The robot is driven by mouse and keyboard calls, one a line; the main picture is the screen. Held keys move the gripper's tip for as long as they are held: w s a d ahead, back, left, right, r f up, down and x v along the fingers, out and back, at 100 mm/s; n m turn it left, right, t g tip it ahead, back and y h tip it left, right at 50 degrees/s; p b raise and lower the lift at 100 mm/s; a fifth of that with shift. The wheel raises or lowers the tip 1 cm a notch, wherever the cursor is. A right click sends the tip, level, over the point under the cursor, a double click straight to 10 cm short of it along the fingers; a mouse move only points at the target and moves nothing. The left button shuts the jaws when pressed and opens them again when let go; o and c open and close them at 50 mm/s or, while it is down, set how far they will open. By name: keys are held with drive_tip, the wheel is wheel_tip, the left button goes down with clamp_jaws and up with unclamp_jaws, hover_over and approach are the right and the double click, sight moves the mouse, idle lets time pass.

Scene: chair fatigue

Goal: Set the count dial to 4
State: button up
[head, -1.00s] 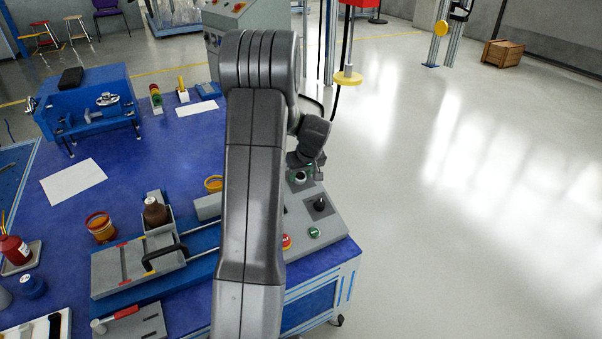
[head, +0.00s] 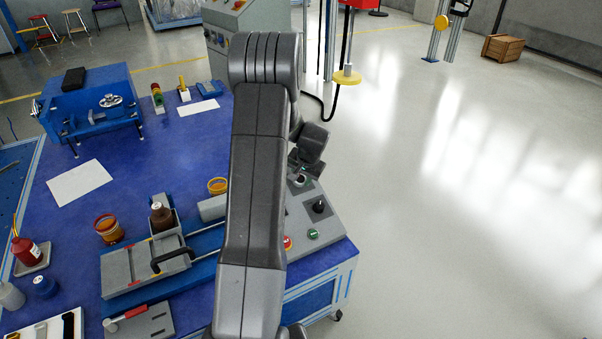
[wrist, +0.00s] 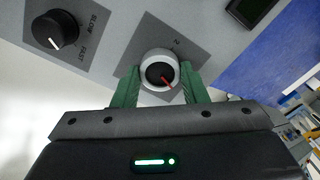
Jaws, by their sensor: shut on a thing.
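In the head view my gripper (head: 299,172) is over the panel's far part, partly hidden by my arm.
A black speed knob (wrist: 55,31) marked SLOW and FAST is beside the dial; it also shows in the head view (head: 319,206). A dark display (wrist: 251,8) is at the wrist view's top right. Red (head: 287,242) and green (head: 313,233) buttons are on the panel's near part.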

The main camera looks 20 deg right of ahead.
drive_tip(key=shift+m+p, duration=0.45)
drive_tip(key=shift+m, duration=0.55)
drive_tip(key=shift+d, duration=0.1)
drive_tip(key=o, duration=1)
drive_tip(key=p+v, duration=0.2)
drive_tip(key=v, duration=1.1)
drive_tip(key=shift+s+r, duration=0.1)
drive_tip(key=shift+r, duration=0.3)
